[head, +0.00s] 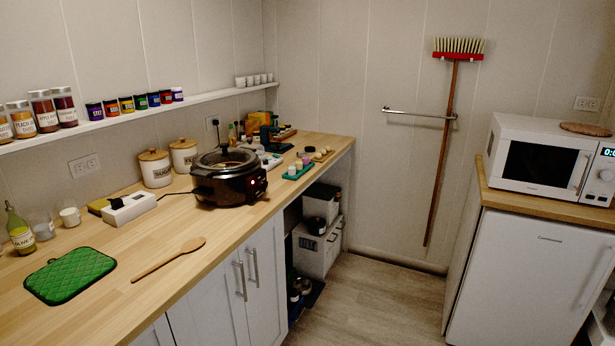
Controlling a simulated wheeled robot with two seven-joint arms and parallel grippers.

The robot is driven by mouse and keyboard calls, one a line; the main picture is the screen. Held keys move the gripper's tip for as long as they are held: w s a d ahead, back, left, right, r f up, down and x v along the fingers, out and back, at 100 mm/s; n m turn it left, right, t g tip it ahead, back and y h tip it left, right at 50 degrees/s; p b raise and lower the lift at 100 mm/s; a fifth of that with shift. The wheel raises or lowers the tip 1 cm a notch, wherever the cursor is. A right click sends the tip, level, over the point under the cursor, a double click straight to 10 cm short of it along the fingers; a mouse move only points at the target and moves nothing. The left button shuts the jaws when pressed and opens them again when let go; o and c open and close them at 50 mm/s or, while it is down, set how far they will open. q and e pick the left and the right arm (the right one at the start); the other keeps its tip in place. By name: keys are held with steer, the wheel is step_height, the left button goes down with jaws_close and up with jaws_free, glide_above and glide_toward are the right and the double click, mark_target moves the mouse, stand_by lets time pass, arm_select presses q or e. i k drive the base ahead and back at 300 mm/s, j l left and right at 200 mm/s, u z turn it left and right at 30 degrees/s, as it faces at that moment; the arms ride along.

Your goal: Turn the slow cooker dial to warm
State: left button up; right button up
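The slow cooker (229,178) stands on the wooden counter at centre left. It is dark and round, with a glass lid (228,158) on top. Its control panel faces right, toward the counter's front edge. A dial (251,187) with a small red light shows on that panel. The dial's setting is too small to read. Neither of my grippers is in view, and nothing touches the cooker's front.
A wooden spoon (168,260) and a green pot holder (70,275) lie on the counter (135,234) in front. A white power strip (130,207) and canisters (155,168) stand left of the cooker. The floor (365,305) between counter and microwave cabinet is clear.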

mark_target(263, 186)
steer(key=i+l+z, duration=0.2)
steer(key=i, duration=0.7)
steer(key=i+l+z, duration=0.15)
steer(key=i, duration=0.8)
